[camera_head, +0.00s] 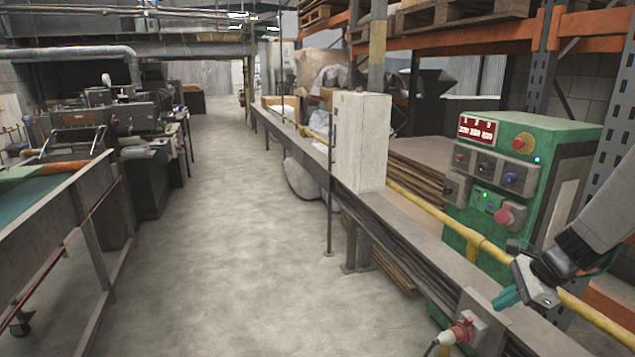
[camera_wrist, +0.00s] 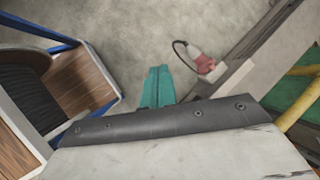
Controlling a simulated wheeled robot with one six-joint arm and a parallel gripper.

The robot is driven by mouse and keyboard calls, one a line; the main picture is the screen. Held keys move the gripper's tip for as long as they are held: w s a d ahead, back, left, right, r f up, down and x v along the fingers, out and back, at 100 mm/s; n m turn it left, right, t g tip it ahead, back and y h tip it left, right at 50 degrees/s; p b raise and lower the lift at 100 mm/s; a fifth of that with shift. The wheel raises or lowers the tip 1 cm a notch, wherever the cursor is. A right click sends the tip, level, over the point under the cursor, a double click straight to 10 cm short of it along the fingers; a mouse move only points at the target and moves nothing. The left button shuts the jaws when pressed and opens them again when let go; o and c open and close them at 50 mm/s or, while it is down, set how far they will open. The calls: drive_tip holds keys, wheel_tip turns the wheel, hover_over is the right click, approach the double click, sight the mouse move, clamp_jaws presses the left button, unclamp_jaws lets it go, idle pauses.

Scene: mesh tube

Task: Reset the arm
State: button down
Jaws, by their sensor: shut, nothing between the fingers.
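My gripper (camera_head: 507,299) is at the lower right of the head view, at the end of my grey arm. Its teal fingers are together and hold nothing. They point left and down, above and near the grey rail with the red plug. In the wrist view my gripper (camera_wrist: 158,74) shows as teal fingers pressed together, with bare concrete floor beyond them. The wrist housing hides what lies directly below.
A green control box (camera_head: 519,190) with knobs stands behind a yellow pipe (camera_head: 440,217). A red plug (camera_head: 460,332) sits on the grey rail (camera_head: 415,262). A pale box (camera_head: 360,142) stands farther along. The concrete aisle (camera_head: 220,230) is clear; a conveyor (camera_head: 40,225) is left.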

drive_tip(key=s+a+r+n+g+h, duration=0.1)
drive_tip(key=s+a+r+n+h, duration=0.1)
drive_tip(key=s+a+r+n, duration=0.6)
drive_tip(key=s+a+r+n+g+h, duration=0.1)
drive_tip(key=s+a+r+n+h, duration=0.1)
drive_tip(key=s+a+r+n, duration=0.5)
drive_tip(key=s+a+n, duration=0.3)
drive_tip(key=s+n, duration=0.3)
drive_tip(key=s, duration=0.2)
drive_tip(key=shift+s+r+g+h, duration=0.2)
drive_tip(key=shift+r+g+h, duration=0.1)
drive_tip(key=shift+r+h, duration=0.1)
drive_tip(key=c, duration=1.8)
unclamp_jaws()
drive_tip(key=shift+s+a+r, duration=0.1)
drive_tip(key=shift+a+r, duration=0.1)
drive_tip(key=o, duration=0.5)
drive_tip(key=shift+a, duration=0.1)
